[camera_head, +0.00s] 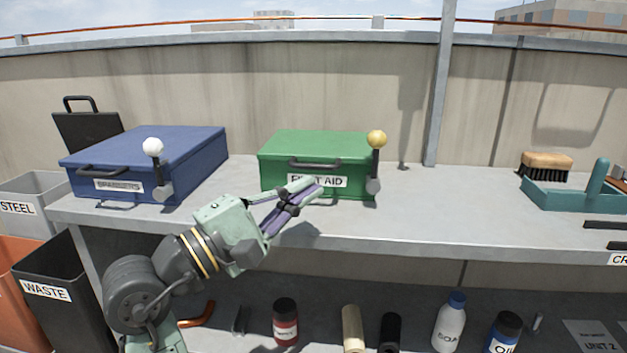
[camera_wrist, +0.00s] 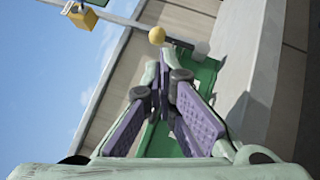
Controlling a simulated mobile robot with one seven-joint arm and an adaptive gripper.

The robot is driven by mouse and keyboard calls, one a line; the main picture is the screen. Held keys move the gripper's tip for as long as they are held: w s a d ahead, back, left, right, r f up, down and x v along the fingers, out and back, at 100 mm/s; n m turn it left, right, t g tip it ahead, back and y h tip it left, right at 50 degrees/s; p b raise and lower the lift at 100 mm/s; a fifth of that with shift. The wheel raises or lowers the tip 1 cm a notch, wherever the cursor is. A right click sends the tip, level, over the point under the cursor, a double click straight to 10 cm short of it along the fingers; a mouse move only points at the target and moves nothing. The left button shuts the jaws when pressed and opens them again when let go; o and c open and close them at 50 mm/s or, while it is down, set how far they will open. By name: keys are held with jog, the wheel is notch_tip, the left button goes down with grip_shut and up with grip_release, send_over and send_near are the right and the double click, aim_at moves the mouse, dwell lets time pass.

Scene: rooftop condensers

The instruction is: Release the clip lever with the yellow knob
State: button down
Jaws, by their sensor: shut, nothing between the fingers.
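The green box (camera_head: 318,148), labelled FIRST AID, sits on the grey bench with its lid down. On its front right corner a dark clip lever (camera_head: 375,163) stands upright, with a yellow knob (camera_head: 377,139) on top and a grey pivot (camera_head: 373,186) at its foot. My gripper (camera_head: 312,187) is shut and empty, in front of the box and left of the lever, apart from it in the head view. It covers part of the label. In the wrist view the yellow knob (camera_wrist: 156,35) shows just beyond my fingertips (camera_wrist: 166,58); whether they touch is unclear there.
A blue box (camera_head: 150,155) with a white-knobbed lever (camera_head: 157,168) stands to the left on the bench (camera_head: 440,205). A teal tray (camera_head: 575,195) and a brush (camera_head: 546,163) lie at the right. A post (camera_head: 440,90) rises behind.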

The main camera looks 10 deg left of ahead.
aim_at(373, 146)
jog(key=x, duration=1.2)
jog(key=shift+r+p, duration=0.15)
jog(key=shift+p, duration=0.25)
jog(key=shift+d+p, duration=0.1)
jog(key=shift+p, duration=0.2)
jog(key=shift+d+m+g, duration=0.1)
jog(key=shift+m+g, duration=0.2)
